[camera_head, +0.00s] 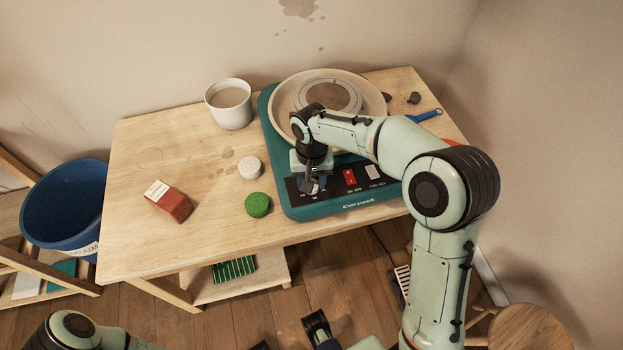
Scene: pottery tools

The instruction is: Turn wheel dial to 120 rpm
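The pottery wheel (277,145) is a teal unit with a round basin, standing on the table. Its black front panel (337,189) carries a red switch (350,177) and a pale switch. My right gripper (314,186) points down at the left part of this panel, over the dial. The fingers mostly hide the dial, so its setting and any grip on it cannot be made out. Parts of my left arm (73,332) show at the bottom edge, away from the wheel. Dark parts at the bottom centre may be my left gripper (318,326); its fingers are unclear.
A cup (230,105) with brownish contents stands left of the wheel. A white round lid (250,167), a green round piece (258,205) and a red-brown block (169,201) lie on the table (140,150). A blue-handled tool (427,115) lies right. A blue bucket (62,205) stands left.

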